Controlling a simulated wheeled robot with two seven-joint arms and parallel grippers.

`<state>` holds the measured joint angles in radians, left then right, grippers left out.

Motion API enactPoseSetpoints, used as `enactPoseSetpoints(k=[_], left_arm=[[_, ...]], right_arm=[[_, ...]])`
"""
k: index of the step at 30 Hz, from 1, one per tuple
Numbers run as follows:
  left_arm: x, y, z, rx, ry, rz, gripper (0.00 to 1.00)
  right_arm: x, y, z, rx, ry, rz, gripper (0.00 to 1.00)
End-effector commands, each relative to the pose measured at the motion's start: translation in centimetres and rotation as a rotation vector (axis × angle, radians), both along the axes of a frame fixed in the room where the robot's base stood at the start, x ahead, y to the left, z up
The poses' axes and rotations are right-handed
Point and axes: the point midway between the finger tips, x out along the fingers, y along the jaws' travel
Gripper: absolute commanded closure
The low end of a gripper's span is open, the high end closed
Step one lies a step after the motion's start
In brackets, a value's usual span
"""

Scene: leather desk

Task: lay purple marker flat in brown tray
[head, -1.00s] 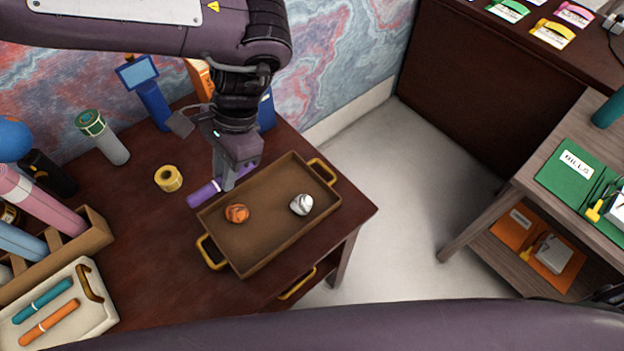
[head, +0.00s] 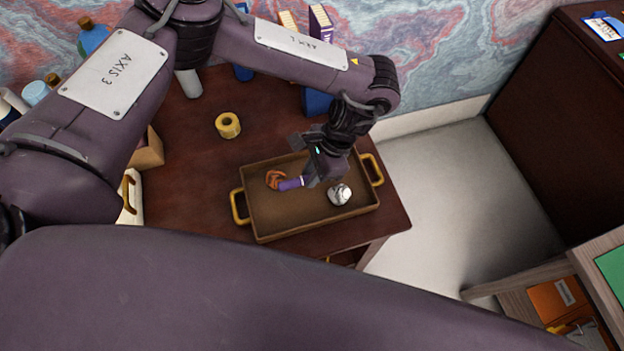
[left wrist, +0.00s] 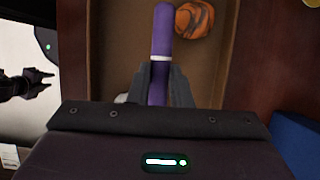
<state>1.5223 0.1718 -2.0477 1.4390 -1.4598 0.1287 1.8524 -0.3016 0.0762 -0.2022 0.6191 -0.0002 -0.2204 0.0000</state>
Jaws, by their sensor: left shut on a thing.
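The purple marker (head: 290,184) is held in my left gripper (head: 311,181), over the inside of the brown tray (head: 285,217). In the left wrist view, the marker (left wrist: 161,35) sits between the two fingers (left wrist: 160,85) and points away from the palm. It looks roughly level. I cannot tell whether it touches the tray floor. A silver crumpled ball (head: 340,193) lies right of the gripper. My right gripper (left wrist: 42,82) shows at the left wrist view's left edge, fingers apart and empty.
The tray has yellow handles at both ends and stands near the desk's front right corner. A yellow tape roll (head: 228,125) is behind it. Blue items and boxes stand along the wall. The tray's front left floor is bare.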

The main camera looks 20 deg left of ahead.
Motion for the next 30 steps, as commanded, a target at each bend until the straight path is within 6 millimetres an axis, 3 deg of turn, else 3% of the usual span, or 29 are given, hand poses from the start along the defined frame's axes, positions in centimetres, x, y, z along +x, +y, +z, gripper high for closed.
enactPoseSetpoints(k=[11, 24, 25, 30], left_arm=[[-0.1, 0.0, -4.3, 0.000, 0.001, 0.003, 1.00], [0.0, 0.0, -4.9, 0.000, 0.000, 0.000, 1.00], [0.0, 0.0, -4.8, 0.000, 0.000, 0.000, 0.78], [0.0, 0.0, -4.8, 0.001, -0.001, 0.000, 0.60]], right_arm=[[0.2, -0.8, -0.4, -0.009, -0.003, -0.004, 0.66], [0.2, -0.4, -0.6, -0.005, -0.003, 0.000, 0.66], [0.2, -0.4, -0.5, -0.004, -0.004, 0.001, 0.66], [0.2, 0.0, -0.5, 0.000, -0.004, 0.000, 0.66]])
